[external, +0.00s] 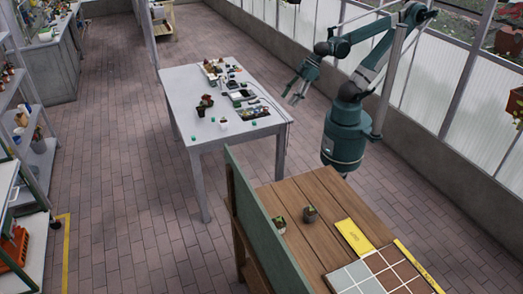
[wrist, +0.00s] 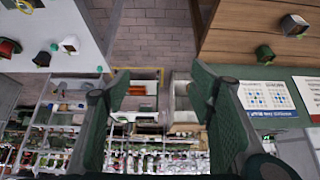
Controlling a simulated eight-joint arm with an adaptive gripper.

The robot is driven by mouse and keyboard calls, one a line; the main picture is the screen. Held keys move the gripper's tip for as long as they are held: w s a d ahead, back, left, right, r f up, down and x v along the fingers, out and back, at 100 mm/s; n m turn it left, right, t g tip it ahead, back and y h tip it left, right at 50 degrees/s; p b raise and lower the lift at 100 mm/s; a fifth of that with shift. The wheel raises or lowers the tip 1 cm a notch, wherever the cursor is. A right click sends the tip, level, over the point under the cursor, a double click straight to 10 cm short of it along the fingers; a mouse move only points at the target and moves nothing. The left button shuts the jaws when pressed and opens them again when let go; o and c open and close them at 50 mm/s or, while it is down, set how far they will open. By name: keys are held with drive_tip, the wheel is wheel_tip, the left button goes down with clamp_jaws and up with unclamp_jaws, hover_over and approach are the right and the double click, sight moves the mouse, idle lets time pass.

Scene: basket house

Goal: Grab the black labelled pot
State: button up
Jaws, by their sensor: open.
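My gripper (external: 292,98) is open and empty, raised in the air beside the right edge of the white table. In the wrist view its two green fingers stand wide apart, with only floor and shelves between them (wrist: 160,92). Two small dark pots stand on the wooden table: a dark grey one (external: 310,214) and one nearer the green board (external: 279,224). The wrist view shows a dark pot with a pale face (wrist: 294,26) and a darker green-topped pot (wrist: 265,53) at upper right. I cannot read a label on either. My gripper is far from both.
The white table (external: 185,92) holds several small pots, trays and green blocks. The wooden table (external: 335,190) has a yellow sign (external: 354,237) and a tile panel (external: 350,277). A green upright board (external: 255,225) edges its left side. Brick floor lies open between the tables.

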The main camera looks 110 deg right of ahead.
idle(0.3)
drive_tip(key=w+d+r+m+g+h, duration=0.1)
drive_tip(key=w+d+r+m+h, duration=0.2)
drive_tip(key=w+d, duration=0.85)
drive_tip(key=m+g+h+b, duration=0.1)
drive_tip(key=m+g+b, duration=0.35)
drive_tip(key=m, duration=1.05)
hover_over(201, 110)
drive_tip(key=p, duration=0.2)
drive_tip(key=shift+g, duration=0.75)
wheel_tip(201, 110, down, 27)
drive_tip(key=shift+s+a+r, duration=0.1)
drive_tip(key=shift+d+f, duration=0.3)
